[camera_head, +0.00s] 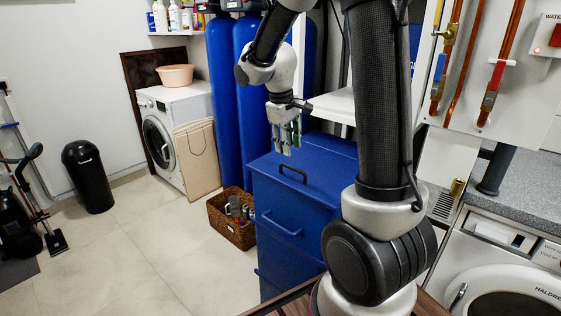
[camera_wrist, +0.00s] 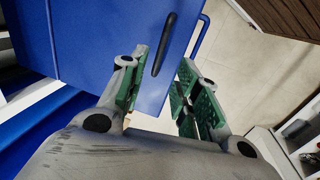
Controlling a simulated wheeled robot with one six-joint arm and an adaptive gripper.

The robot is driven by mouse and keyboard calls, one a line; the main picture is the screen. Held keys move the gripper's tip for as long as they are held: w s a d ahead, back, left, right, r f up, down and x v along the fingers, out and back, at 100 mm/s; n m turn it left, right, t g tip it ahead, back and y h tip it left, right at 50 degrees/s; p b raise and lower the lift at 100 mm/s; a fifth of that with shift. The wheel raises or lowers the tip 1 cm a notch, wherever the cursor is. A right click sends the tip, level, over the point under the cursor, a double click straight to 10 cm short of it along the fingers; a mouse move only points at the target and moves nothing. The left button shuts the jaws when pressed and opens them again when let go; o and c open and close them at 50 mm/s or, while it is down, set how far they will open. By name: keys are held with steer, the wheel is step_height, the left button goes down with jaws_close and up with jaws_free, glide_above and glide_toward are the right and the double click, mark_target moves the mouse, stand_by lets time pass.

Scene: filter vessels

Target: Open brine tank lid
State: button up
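The brine tank (camera_head: 285,245) is a blue box in the middle of the head view. Its flat blue lid (camera_head: 325,165) lies closed on top and carries a black bar handle (camera_head: 292,174) near the front left edge. My gripper (camera_head: 287,150) hangs above the lid, pointing down, apart from the handle. In the wrist view my gripper (camera_wrist: 163,62) has its green-padded fingers spread, with nothing held. The black handle (camera_wrist: 165,42) shows beyond and between the fingertips, running roughly along the gap. The lid's back part is partly hidden by my arm in the head view.
A blue handle (camera_head: 281,223) juts from the tank's front. Tall blue cylinders (camera_head: 222,95) stand behind it on the left. A wicker basket (camera_head: 232,217) with items sits on the floor beside the tank.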

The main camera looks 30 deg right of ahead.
mark_target(291, 168)
steer(key=f, duration=0.3)
steer(key=d+f, duration=0.1)
steer(key=f, duration=0.3)
steer(key=shift+w+d+f, duration=0.1)
steer(key=shift+d+f, duration=0.05)
steer(key=shift+d, duration=0.05)
jaws_close()
